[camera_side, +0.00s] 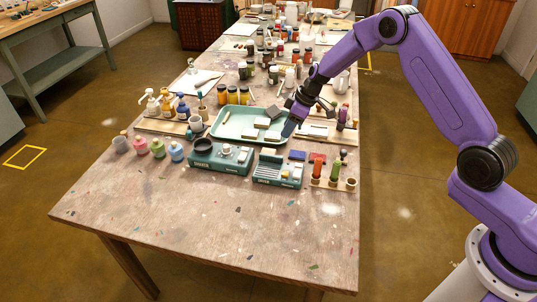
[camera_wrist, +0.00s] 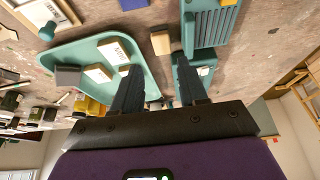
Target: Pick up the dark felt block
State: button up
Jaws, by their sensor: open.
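The dark felt block (camera_side: 273,111) is a grey-black block in the green tray (camera_side: 222,134), near its far right part in the side view. In the wrist view the block (camera_wrist: 68,76) lies left of my fingers, beside a pale block (camera_wrist: 97,73) in the tray (camera_wrist: 75,52). My gripper (camera_side: 289,130) is over the tray's right end in the side view. In the wrist view my gripper (camera_wrist: 160,68) has its two fingers spread with nothing between them. It is apart from the dark block.
Another pale block (camera_wrist: 115,50) lies in the tray. A wooden block (camera_wrist: 161,43) sits outside it, near my fingertips. Teal boxes (camera_side: 220,158) (camera_side: 278,172) stand in front of the tray. Yellow jars (camera_side: 233,95) stand behind it. The table's front (camera_side: 200,220) is clear.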

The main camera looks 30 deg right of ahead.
aim_at(274, 151)
jog(key=x, duration=1.2)
jog(key=shift+f, duration=0.15)
jog(key=c, duration=0.7)
